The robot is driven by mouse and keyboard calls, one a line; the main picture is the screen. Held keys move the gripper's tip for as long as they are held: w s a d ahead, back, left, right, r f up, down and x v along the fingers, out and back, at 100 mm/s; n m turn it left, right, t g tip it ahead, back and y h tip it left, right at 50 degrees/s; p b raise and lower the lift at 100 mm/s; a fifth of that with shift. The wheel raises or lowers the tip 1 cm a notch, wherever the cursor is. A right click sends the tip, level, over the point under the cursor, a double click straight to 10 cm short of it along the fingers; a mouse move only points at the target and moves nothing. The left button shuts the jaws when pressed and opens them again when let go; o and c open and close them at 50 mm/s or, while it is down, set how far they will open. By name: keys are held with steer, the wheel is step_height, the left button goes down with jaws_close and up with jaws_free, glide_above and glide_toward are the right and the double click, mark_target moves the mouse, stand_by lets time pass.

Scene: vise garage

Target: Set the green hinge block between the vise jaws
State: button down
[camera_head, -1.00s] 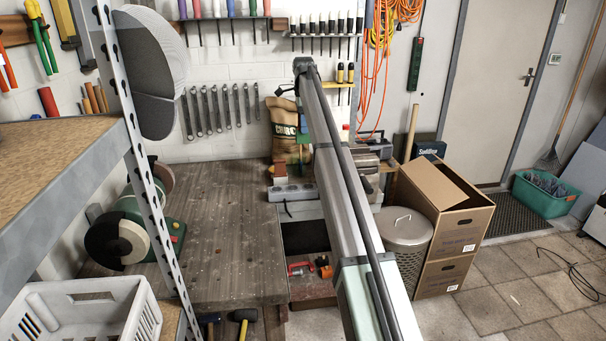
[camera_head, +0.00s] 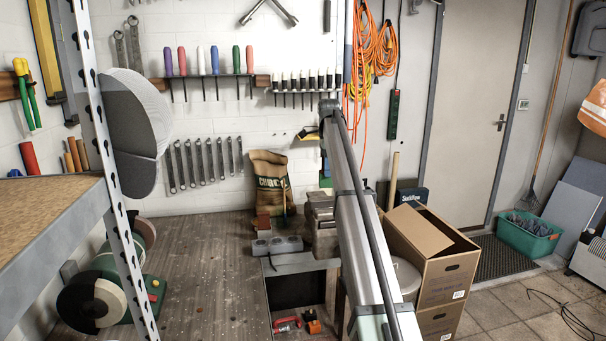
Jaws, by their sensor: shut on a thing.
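My arm reaches from the lower middle to the wall side, and its upper end stands above the vise. The green hinge block (camera_head: 325,182) shows as a small green patch just left of my arm, above the vise. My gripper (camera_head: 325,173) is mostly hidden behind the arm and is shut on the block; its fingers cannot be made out. The vise (camera_head: 322,212) stands at the bench's right end, partly covered by my arm. The block appears higher than the vise; its jaws and the gap between them cannot be made out.
A burlap sack (camera_head: 268,184) and a grey holed block (camera_head: 277,245) stand left of the vise. A bench grinder (camera_head: 95,300) and shelf post (camera_head: 118,220) are at left. Cardboard boxes (camera_head: 430,255) stand right of my arm. The bench middle (camera_head: 205,255) is clear.

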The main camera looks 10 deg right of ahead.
steer(key=s+n, duration=0.2)
steer(key=s, duration=0.5)
steer(key=shift+s+d, duration=0.3)
steer(key=shift+d, duration=0.05)
steer(key=shift+f, duration=0.2)
steer(key=shift+f, duration=2.65)
steer(key=shift+c, duration=0.9)
jaws_free()
